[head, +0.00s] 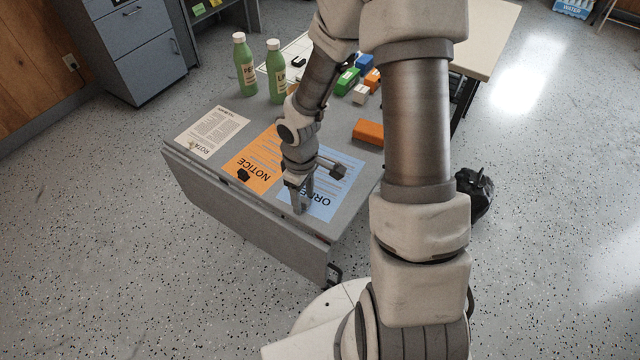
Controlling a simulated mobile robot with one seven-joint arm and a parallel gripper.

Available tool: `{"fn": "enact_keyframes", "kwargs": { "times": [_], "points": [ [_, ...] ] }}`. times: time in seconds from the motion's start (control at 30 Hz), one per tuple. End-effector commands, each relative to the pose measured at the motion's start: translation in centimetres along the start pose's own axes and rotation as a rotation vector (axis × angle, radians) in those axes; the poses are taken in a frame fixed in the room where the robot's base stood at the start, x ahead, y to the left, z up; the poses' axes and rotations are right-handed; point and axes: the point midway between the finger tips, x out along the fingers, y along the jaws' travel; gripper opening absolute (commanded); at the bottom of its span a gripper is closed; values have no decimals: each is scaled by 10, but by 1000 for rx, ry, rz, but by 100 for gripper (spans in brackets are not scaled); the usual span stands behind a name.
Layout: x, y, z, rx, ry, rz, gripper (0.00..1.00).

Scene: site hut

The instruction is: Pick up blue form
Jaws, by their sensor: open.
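The blue form (324,205) is a light blue sheet lying flat near the front right of the grey table. Its large dark heading, partly readable as "ORDER", faces away from me. My gripper (301,208) points down over the left part of the blue form and hides some of it. Its fingers are at or just above the paper; I cannot tell whether they touch it. An orange sheet marked "NOTICE" (250,163) lies directly to the left, its right edge meeting or under the blue form.
The grey table (215,185) also holds a white rota sheet (212,132), two green bottles (244,65), an orange block (368,131) and several small coloured blocks at the back. A black bag (474,192) stands on the floor.

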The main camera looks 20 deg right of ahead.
Motion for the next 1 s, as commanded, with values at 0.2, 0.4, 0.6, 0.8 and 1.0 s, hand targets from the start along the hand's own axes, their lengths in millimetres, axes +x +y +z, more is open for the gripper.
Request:
{"fn": "enact_keyframes", "kwargs": {
  "times": [0.2,0.4,0.6,0.8,1.0],
  "points": [
    [-1,0,0,0,1,1,52],
    [-1,0,0,1,1,1,16],
    [-1,0,0,1,1,1,0],
    [-1,0,0,1,1,1,0],
    [-6,0,0,1,2,2,0]
  ]
}}
